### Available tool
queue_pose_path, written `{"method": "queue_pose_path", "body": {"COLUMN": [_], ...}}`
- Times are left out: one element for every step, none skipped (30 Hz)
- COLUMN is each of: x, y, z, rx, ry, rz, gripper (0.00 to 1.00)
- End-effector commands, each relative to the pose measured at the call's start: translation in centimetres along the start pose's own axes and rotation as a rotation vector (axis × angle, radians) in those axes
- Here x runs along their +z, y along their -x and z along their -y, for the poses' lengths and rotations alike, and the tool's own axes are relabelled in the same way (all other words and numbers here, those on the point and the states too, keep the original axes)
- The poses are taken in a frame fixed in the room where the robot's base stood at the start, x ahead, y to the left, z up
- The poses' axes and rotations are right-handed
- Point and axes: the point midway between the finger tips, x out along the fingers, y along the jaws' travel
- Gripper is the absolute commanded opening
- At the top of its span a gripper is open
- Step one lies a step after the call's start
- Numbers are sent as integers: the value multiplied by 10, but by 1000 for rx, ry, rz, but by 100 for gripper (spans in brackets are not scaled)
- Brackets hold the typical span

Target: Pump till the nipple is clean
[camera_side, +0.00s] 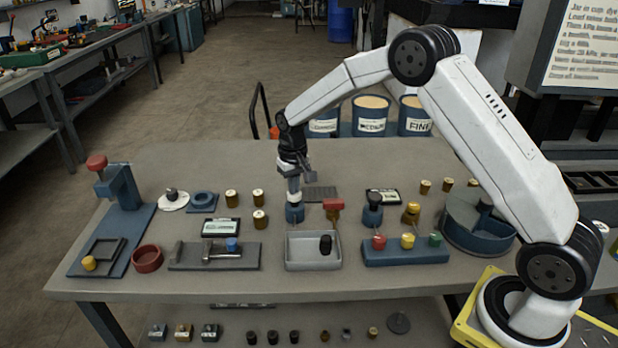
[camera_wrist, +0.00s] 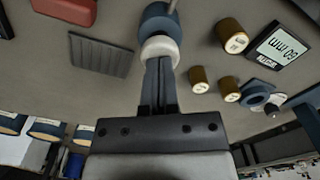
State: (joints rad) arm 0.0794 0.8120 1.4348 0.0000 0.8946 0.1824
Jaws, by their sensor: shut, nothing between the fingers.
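My gripper (camera_side: 293,184) points down near the middle of the table, its fingers together and empty. Directly below it stands a blue cylinder (camera_side: 294,214) with a white round top (camera_side: 293,196). In the wrist view my fingertips (camera_wrist: 160,62) reach the edge of the white top (camera_wrist: 161,47), with the blue body (camera_wrist: 158,20) beyond. I cannot tell whether they touch. A thin metal rod shows at the blue body. I cannot tell for certain which part is the pump or the nipple, or whether any nipple is clean.
A grey tray (camera_side: 294,264) holding a black piece stands in front. A red-topped brass piece (camera_side: 333,208) and ridged pad (camera_side: 320,193) are to the right. Several brass cylinders (camera_side: 259,219) and a display (camera_side: 221,227) are left. A blue rack (camera_side: 405,256) is front right.

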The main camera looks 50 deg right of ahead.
Motion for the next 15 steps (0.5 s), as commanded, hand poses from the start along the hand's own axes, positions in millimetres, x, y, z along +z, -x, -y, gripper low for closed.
{"method": "queue_pose_path", "body": {"x": [0,0,1,1,1,0,0,0,0,0,0,0,0,0,0], "y": [-2,-2,-3,-4,-5,-5,-6,-7,-8,-8,-9,-10,-10,-11,-12], "z": [0,0,0,0,0,0,0,0,0,0,0,0,0,0,0], "rx": [0,0,0,0,0,0,0,0,0,0,0,0,0,0,0], "ry": [0,0,0,0,0,0,0,0,0,0,0,0,0,0,0], "rz": [2,2,2,2,2,2,2,2,1,1,1,1,1,1,1], "gripper": [0,0,0,0,0,0,0,0,0,0,0,0,0,0,0]}}
